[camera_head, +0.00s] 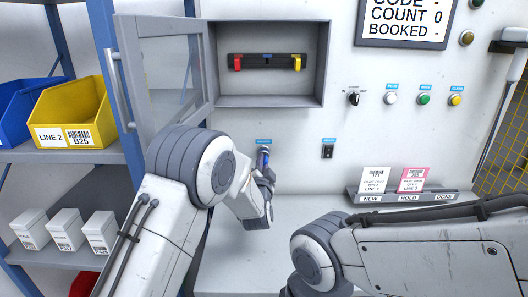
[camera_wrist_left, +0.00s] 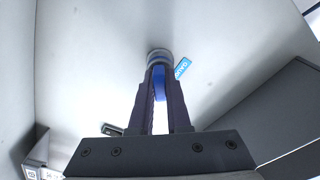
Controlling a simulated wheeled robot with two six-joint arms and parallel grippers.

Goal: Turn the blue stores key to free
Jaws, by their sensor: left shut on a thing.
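The blue stores key (camera_head: 263,156) sits in its round lock on the light wall panel, below a small blue label. In the left wrist view the blue key (camera_wrist_left: 159,84) stands between the fingers, with a grey lock collar (camera_wrist_left: 158,55) just beyond the fingertips. My left gripper (camera_head: 265,172) is shut on the key; its fingers also show in the left wrist view (camera_wrist_left: 160,95). The fingers hide part of the key, and I cannot read its turn position. My right arm comes in at the lower right of the head view; its gripper is not visible.
An open cabinet (camera_head: 268,101) with a red and a yellow handle is above the key, its glazed door (camera_head: 165,75) swung left. A black switch (camera_head: 328,152) is to the right. A card rack (camera_head: 400,197) juts out farther right. Yellow (camera_head: 75,110) and blue bins stand on left shelves.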

